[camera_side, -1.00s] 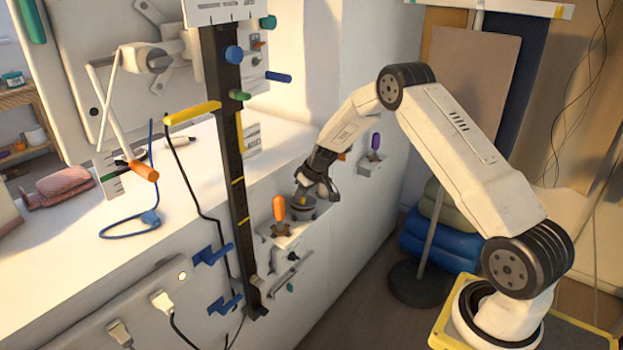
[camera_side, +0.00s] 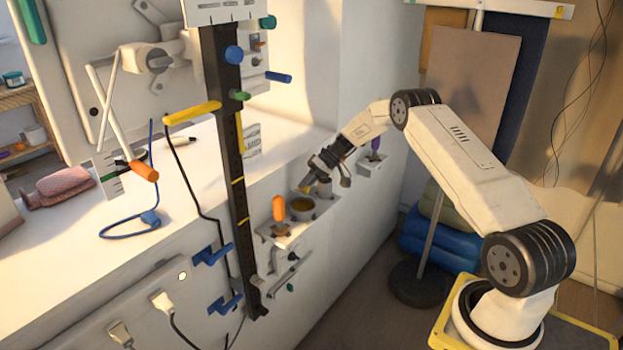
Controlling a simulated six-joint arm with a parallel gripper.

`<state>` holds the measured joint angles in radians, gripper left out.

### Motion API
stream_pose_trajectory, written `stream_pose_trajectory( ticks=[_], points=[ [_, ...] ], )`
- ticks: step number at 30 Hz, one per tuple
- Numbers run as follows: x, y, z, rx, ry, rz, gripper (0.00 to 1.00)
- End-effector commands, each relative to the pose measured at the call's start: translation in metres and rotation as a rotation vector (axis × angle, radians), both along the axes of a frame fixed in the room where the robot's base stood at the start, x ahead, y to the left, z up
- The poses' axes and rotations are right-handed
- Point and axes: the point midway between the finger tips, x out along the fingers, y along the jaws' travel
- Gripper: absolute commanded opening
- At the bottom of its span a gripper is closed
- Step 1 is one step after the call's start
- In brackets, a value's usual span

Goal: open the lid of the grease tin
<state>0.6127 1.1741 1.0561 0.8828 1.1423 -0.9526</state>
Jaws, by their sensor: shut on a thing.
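The grease tin (camera_side: 300,208) is a round grey pot on the small shelf of the wall panel. Its mouth is uncovered, and yellow-brown grease shows inside. My gripper (camera_side: 313,182) is above the tin's back right side, tilted down to the left, and shut on the lid. The lid (camera_side: 325,188) seems to be the grey piece raised and tilted at the tin's right edge. A small yellow part shows beside the fingertips. The fingers hide some of the lid, and I cannot tell exactly where they grip it.
An orange-handled tool (camera_side: 279,208) stands on the shelf just left of the tin. A purple-handled tool (camera_side: 375,145) stands on a bracket to the right. A dark vertical rail (camera_side: 237,190) rises to the left.

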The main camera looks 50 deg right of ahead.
Motion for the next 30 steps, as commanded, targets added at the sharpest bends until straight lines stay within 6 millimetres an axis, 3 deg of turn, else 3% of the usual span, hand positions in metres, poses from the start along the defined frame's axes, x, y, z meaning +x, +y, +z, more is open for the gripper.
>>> stream_pose_trajectory(
  ticks=[12, 13, 15, 16, 30],
  points=[
    [-0.0001, -0.0004, 0.0006, 0.007, 0.000, 0.001, 0.00],
    [-0.0001, -0.0005, 0.0006, 0.007, 0.000, 0.001, 0.30],
    [0.0000, -0.0004, 0.0005, 0.006, 0.000, 0.001, 0.52],
    [-0.0001, -0.0004, 0.0005, 0.006, 0.000, 0.001, 0.56],
    [-0.0023, -0.0045, 0.0046, 0.006, 0.001, -0.001, 0.56]
  ],
)
